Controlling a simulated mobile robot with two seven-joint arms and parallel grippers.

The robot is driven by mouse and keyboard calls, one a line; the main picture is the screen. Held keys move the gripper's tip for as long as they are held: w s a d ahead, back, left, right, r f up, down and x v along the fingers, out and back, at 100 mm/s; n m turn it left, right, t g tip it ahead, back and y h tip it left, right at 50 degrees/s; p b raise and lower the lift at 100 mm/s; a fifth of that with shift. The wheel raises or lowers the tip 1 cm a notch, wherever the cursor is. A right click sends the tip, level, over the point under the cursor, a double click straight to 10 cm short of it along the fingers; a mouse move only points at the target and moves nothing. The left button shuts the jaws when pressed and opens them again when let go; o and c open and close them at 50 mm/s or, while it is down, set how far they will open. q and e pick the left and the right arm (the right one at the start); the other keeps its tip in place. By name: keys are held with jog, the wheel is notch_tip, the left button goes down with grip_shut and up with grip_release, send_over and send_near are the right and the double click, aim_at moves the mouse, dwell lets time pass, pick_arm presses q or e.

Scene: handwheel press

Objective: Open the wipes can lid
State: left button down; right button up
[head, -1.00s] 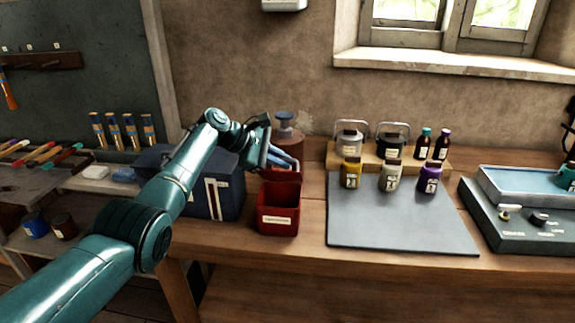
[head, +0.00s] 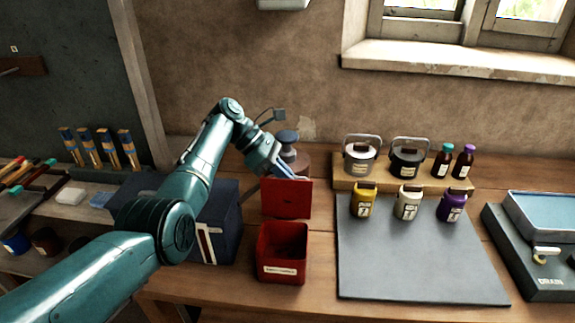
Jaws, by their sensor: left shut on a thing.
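The wipes can (head: 282,268) is a red, square, open-topped box with a white label on its front, standing on the wooden bench. Its red lid (head: 287,199) is raised and stands about upright behind the can's opening, with its flat face toward me. The dark inside of the can shows. My left gripper (head: 276,173) is at the lid's top edge, shut on the lid. The fingertips are partly hidden at that edge. My right gripper is not in view.
A dark blue box (head: 226,225) stands just left of the can, beneath my left arm. A brown pump bottle (head: 298,162) is close behind the lid. A grey mat (head: 415,260) lies to the right, with several small jars at its back edge.

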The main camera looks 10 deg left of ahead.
pick_arm(q)
jog(key=shift+f, duration=0.15)
dwell(0.4)
jog(key=c, duration=1.8)
grip_release()
jog(key=shift+a, duration=0.1)
jog(key=b+v, duration=0.2)
jog(key=v, duration=1.1)
jog(key=shift+w, duration=0.25)
jog(key=shift+f, duration=0.1)
